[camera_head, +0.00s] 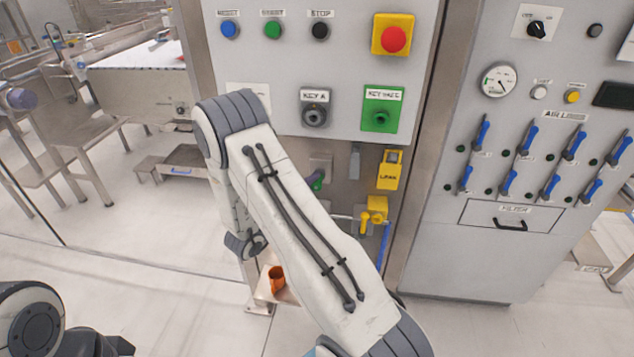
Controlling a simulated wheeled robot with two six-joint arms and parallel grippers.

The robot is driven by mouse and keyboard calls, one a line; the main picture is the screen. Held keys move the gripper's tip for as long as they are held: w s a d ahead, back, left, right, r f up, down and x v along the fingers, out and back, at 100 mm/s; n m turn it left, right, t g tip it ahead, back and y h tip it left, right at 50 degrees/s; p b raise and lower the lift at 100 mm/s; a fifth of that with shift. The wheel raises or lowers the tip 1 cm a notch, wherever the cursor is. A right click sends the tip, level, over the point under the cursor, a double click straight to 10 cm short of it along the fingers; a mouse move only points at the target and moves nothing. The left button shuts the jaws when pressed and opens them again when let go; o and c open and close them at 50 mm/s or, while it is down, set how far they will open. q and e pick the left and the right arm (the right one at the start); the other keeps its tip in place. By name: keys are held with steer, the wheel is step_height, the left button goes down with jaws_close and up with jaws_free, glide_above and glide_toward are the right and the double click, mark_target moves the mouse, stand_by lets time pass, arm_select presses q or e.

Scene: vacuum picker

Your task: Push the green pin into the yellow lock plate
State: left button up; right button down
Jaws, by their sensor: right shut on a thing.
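The green pin (318,184) shows as a small green piece just past the edge of my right arm, in front of the lower cabinet panel. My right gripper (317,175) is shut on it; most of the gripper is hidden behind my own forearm. The yellow lock plate (389,171), with a dark-lettered label, is on the panel to the right of the pin, with a visible gap between them. My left arm shows at the lower left. A dark part at its end may be my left gripper (100,343), but its jaws cannot be made out.
A yellow valve-like fitting (375,212) projects below the lock plate. A small shelf (283,290) holds an orange cup (276,279). Above are a key switch (315,115), a green switch plate (383,112) and a red stop button (394,39). Blue-handled valves fill the right cabinet.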

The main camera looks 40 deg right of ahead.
mark_target(318, 188)
steer(key=shift+s+a+f+b, duration=0.1)
steer(key=shift+s+a+b, duration=0.4)
steer(key=shift+s+a, duration=1.2)
steer(key=shift+w+a, duration=0.15)
steer(key=shift+w, duration=0.05)
